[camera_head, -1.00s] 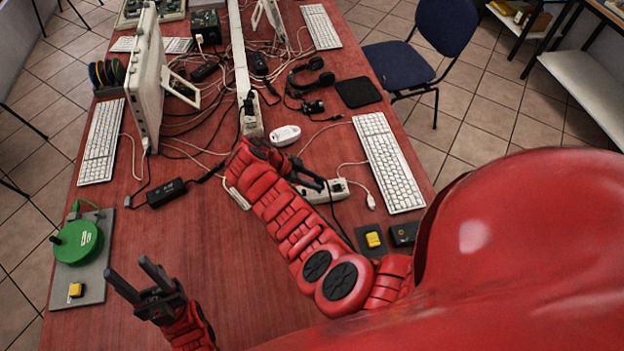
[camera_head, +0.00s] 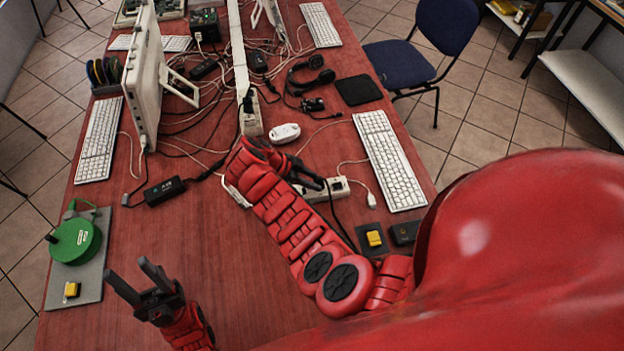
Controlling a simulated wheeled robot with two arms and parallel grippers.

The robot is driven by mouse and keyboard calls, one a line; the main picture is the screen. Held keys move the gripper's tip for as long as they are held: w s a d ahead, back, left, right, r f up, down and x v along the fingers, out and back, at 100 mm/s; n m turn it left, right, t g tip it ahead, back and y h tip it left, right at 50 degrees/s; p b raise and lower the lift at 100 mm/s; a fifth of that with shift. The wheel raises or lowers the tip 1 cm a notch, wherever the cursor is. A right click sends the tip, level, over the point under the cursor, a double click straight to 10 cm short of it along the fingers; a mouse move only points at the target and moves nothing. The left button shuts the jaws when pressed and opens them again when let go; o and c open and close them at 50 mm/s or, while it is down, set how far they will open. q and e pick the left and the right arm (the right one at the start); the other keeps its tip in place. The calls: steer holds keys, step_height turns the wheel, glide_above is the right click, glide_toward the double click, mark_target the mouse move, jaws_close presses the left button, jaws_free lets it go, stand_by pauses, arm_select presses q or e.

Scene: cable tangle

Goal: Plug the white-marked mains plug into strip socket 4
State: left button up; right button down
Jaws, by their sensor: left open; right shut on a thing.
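My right gripper (camera_head: 317,181) reaches in over the middle of the table, its dark fingers just above a white socket strip (camera_head: 340,187). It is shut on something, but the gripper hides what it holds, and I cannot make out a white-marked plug. Only the right end of this strip shows clearly; my arm covers the rest, so I cannot read socket numbers. A dark cable runs down from the strip's right part. My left gripper (camera_head: 138,280) is open and empty above the near left of the table, away from the strip.
A white bar (camera_head: 240,60) with dark plugs near its near end runs down the table's middle among tangled cables. A black adapter (camera_head: 164,191), white mouse (camera_head: 285,132), right keyboard (camera_head: 389,160) and green reel (camera_head: 75,241) lie around. Bare red table (camera_head: 205,240) shows between my arms.

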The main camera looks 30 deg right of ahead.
steer(key=shift+f+b, duration=0.65)
steer(key=shift+b, duration=0.15)
steer(key=shift+c, duration=1.9)
jaws_free()
steer(key=shift+w+a+r, duration=0.1)
steer(key=shift+a+r, duration=0.25)
steer(key=v, duration=1.6)
steer(key=shift+r, duration=0.25)
